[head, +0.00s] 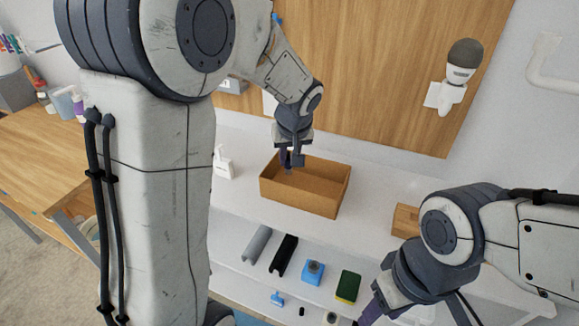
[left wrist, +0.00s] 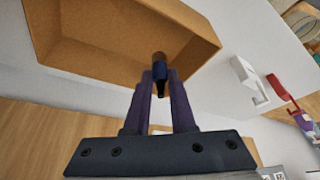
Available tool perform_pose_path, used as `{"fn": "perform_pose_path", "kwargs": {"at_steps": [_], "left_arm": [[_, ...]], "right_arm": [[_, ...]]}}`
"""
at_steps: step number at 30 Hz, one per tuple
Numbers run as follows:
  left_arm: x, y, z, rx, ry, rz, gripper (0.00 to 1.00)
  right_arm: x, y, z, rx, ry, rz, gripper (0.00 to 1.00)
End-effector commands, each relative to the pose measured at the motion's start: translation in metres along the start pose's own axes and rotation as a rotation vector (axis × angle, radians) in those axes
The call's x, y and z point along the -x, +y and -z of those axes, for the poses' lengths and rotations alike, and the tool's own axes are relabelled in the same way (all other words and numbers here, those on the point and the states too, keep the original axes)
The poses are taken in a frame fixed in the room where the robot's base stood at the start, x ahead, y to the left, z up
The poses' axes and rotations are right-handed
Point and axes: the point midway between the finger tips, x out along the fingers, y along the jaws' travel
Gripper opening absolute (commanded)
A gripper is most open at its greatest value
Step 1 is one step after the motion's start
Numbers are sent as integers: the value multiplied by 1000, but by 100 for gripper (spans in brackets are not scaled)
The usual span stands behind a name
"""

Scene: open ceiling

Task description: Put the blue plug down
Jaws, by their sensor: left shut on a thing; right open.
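The blue plug (left wrist: 160,69) shows in the left wrist view as a small dark blue piece with a brownish end, pinched between the purple fingertips. My left gripper (head: 288,160) is shut on it. In the head view the gripper points down at the back left part of an open brown box (head: 320,201), and the plug is too small to make out clearly. In the left wrist view the box (left wrist: 62,38) lies around and beyond the plug; I cannot tell whether they touch. My right gripper (head: 368,314) is open at the bottom, partly cut off by the frame.
A grey channel piece (head: 257,244), a black one (head: 284,256), a blue block (head: 313,271) and a green-yellow sponge (head: 347,287) lie in front of the box. A white dispenser (head: 223,166) stands left of it. A wooden block (head: 405,221) is at right.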

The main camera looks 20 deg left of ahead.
Motion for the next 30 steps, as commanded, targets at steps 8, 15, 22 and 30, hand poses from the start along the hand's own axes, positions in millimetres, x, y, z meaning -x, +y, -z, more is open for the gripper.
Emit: {"fn": "perform_pose_path", "kwargs": {"at_steps": [8,15,22,30], "left_arm": [[-30,-2,-8,-3,-4,2,0],[-42,-2,-13,-1,1,-2,0],[-44,-2,-14,-1,1,-2,0],[-44,-2,-14,-1,1,-1,53]], "right_arm": [[0,0,0,0,0,0,50],[0,0,0,0,0,0,50],[-3,0,0,0,0,0,50],[-3,0,0,0,0,0,50]]}}
